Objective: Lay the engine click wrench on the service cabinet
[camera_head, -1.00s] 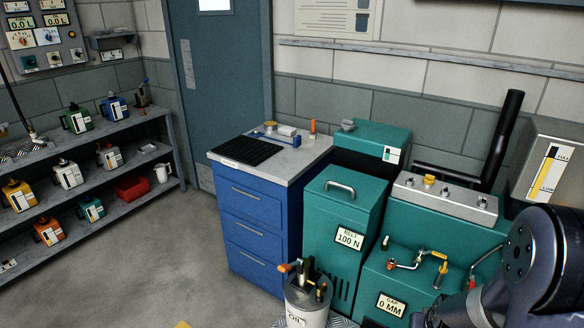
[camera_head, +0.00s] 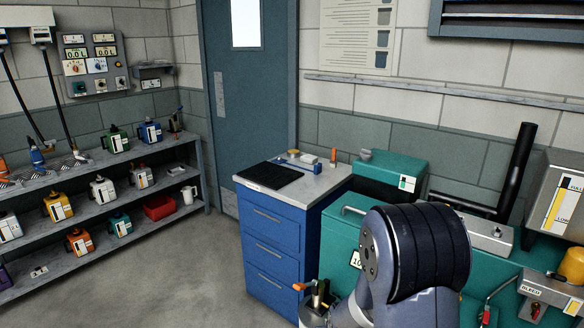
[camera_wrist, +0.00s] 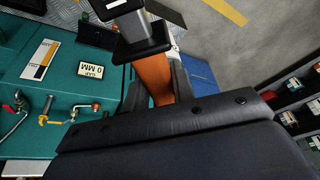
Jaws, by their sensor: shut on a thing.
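In the wrist view my gripper (camera_wrist: 158,92) is shut on an orange grip with a black collar and a dark block beyond it, taken to be the engine click wrench (camera_wrist: 153,72). Its far end runs out of the top of the picture. In the head view my dark arm link hides the gripper and the held wrench. The service cabinet (camera_head: 272,240) is blue with drawers and stands left of my arm. Its light grey top carries a black mat (camera_head: 270,175) on the left and several small items at the back.
On the cabinet top are a blue tool (camera_head: 297,165), a pale box (camera_head: 309,159) and an orange item (camera_head: 333,157). The grey front right part is bare. The teal engine set (camera_head: 390,180) stands to the right. A shelf (camera_head: 105,240) with small canisters is at the left.

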